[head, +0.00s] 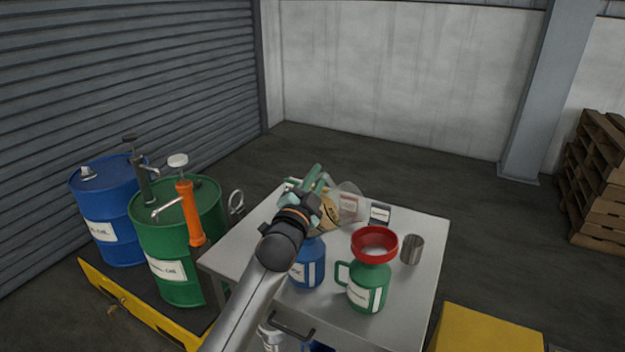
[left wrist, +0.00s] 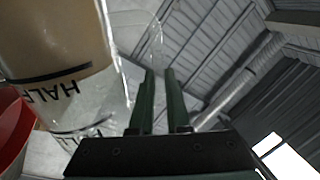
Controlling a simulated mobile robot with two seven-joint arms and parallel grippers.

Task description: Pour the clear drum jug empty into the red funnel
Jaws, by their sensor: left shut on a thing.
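My left gripper (head: 318,181) is shut on the clear drum jug (head: 350,197) and holds it above the table, behind and left of the red funnel (head: 374,243). The jug looks tilted and holds amber liquid; the gripper and arm hide part of it. No stream is visible. In the left wrist view the jug (left wrist: 92,115) fills the left side, with an upside-down HALF mark and amber liquid. The red funnel (left wrist: 12,132) shows at the left edge there. It sits upright in the mouth of a green jug (head: 368,287). My right gripper is not in view.
A blue jug (head: 308,264) stands left of the green jug on the grey table (head: 425,240). A metal cup (head: 412,249) and a small dark-labelled card (head: 380,213) are near the funnel. Blue (head: 118,246) and green (head: 180,285) drums with pumps stand left of the table.

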